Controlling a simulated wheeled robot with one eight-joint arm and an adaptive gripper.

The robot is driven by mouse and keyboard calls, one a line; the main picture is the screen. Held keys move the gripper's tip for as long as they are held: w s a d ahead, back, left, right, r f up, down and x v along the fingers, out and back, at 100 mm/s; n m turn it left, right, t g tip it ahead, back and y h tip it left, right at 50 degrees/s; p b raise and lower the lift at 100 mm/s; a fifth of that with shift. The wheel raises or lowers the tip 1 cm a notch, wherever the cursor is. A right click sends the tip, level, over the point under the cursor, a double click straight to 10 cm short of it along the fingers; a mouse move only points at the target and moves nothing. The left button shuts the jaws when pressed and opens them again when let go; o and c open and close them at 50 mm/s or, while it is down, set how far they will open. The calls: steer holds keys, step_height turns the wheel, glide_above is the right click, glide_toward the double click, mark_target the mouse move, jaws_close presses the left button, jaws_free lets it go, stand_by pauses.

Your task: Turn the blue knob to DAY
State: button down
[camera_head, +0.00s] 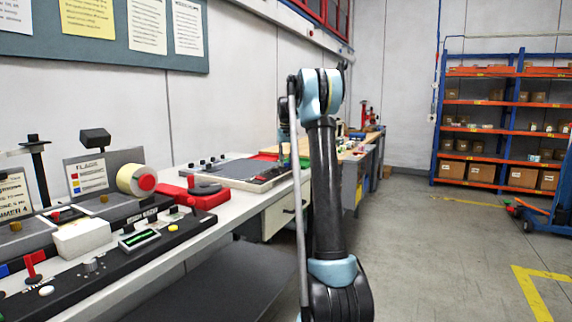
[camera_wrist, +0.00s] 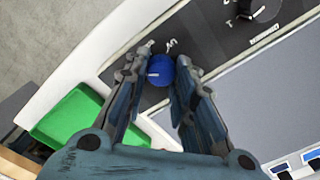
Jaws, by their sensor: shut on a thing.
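The blue knob (camera_wrist: 162,68) sits on a dark panel strip in the wrist view, between the fingertips of my gripper (camera_wrist: 158,66). The gripper is shut on it. A short white mark shows at the knob's left side, and small white lettering lies just above it, too small to read. In the head view my arm stands in front of the bench, and neither the gripped knob nor the fingers can be made out clearly.
A green tray (camera_wrist: 68,118) lies at left. In the head view, a label machine (camera_head: 105,200) stands on the near bench, and shelving (camera_head: 500,130) stands beyond open floor.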

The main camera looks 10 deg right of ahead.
steer(key=shift+n, duration=0.9)
steer(key=c, duration=1.3)
jaws_free()
step_height(320, 180, up, 12)
steer(key=shift+f, duration=0.1)
